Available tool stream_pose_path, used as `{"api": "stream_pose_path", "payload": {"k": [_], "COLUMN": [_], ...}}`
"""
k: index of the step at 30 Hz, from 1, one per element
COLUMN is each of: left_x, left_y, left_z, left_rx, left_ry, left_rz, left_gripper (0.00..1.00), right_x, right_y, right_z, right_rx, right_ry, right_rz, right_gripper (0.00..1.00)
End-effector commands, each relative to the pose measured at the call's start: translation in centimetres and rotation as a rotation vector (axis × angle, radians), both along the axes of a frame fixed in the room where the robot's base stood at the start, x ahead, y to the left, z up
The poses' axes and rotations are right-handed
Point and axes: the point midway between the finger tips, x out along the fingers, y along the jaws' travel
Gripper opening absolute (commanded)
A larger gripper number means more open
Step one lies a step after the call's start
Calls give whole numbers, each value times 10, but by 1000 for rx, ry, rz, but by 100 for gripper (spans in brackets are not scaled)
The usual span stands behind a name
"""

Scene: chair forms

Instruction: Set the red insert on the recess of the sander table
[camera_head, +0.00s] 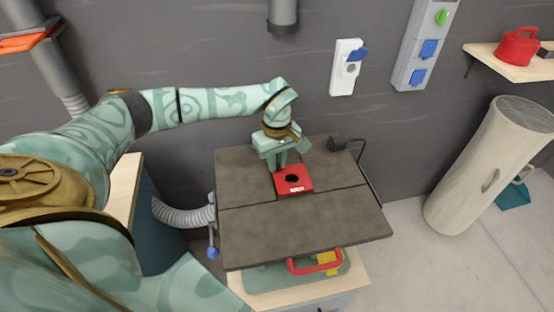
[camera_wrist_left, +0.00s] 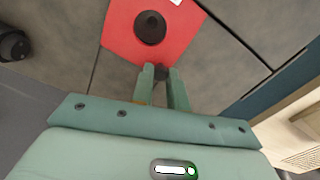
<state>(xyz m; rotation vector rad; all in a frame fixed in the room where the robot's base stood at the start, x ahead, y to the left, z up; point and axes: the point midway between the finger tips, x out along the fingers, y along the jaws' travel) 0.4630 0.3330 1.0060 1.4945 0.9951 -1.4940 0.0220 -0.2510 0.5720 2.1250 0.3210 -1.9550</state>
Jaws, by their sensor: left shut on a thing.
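The red insert (camera_head: 304,185) is a flat red plate with a dark round hole and a small white label. In the head view it is over the middle of the dark grey sander table (camera_head: 310,225), at the seam across the top. My left gripper (camera_head: 282,164) reaches down at its back edge and is shut on it. In the left wrist view, the fingertips (camera_wrist_left: 161,72) pinch at the near edge of the red insert (camera_wrist_left: 182,38). The recess is hidden beneath the insert. I cannot tell whether the insert rests flat or hovers slightly. My right gripper is out of view.
A grey hose (camera_head: 182,213) joins the left side. A red handle (camera_head: 315,263) sits below the front edge. The table's front half is clear. A wooden log (camera_head: 490,170) leans at right.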

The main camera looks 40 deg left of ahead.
Motion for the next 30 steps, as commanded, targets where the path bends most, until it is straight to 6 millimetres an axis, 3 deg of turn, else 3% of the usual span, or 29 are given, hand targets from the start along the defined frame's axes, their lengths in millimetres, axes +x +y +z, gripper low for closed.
{"api": "stream_pose_path", "payload": {"k": [28,29,30], "left_x": [0,0,0], "left_y": [0,0,0], "left_z": [-20,-19,-19], "left_rx": [-1,0,0], "left_ry": [0,0,0], "left_rz": [0,0,0], "left_gripper": [0,21,32], "right_x": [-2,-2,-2], "right_y": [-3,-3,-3], "right_z": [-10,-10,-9], "right_rx": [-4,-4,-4], "right_ry": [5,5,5], "right_rz": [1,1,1], "right_gripper": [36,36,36]}}
